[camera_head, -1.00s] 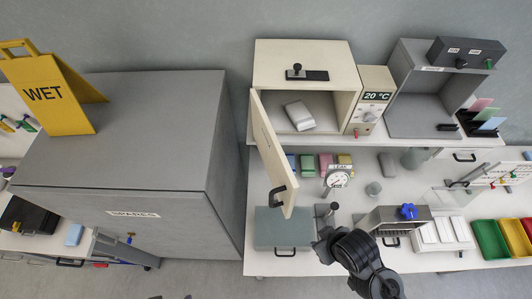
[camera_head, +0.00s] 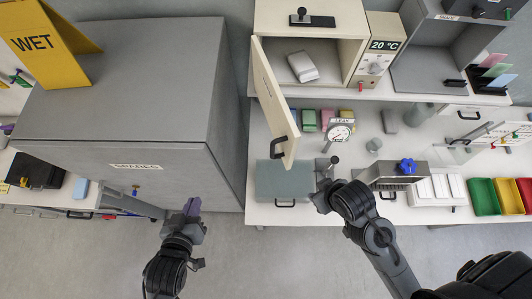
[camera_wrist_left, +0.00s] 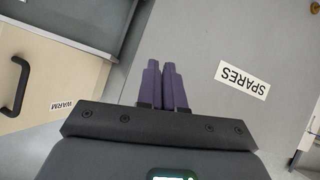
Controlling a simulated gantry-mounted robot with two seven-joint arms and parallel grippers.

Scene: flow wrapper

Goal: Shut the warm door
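The warm door (camera_head: 271,106) is a cream panel with a black handle (camera_head: 281,146). It stands wide open, hinged at the left front edge of a cream cabinet (camera_head: 283,26). In the left wrist view the door, labelled WARM (camera_wrist_left: 75,98), lies at the left with its handle (camera_wrist_left: 15,88). A white packet (camera_head: 302,66) sits inside the cabinet. My left gripper (camera_head: 193,207) is low, in front of the grey SPARES cabinet, left of the door and apart from it. Its purple fingers (camera_wrist_left: 162,85) look closed and empty. My right gripper (camera_head: 324,194) is below and right of the door; its fingers do not show clearly.
A grey-green box (camera_head: 285,180) lies below the door. A dial gauge (camera_head: 340,132) and a lever knob (camera_head: 334,160) stand right of it.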

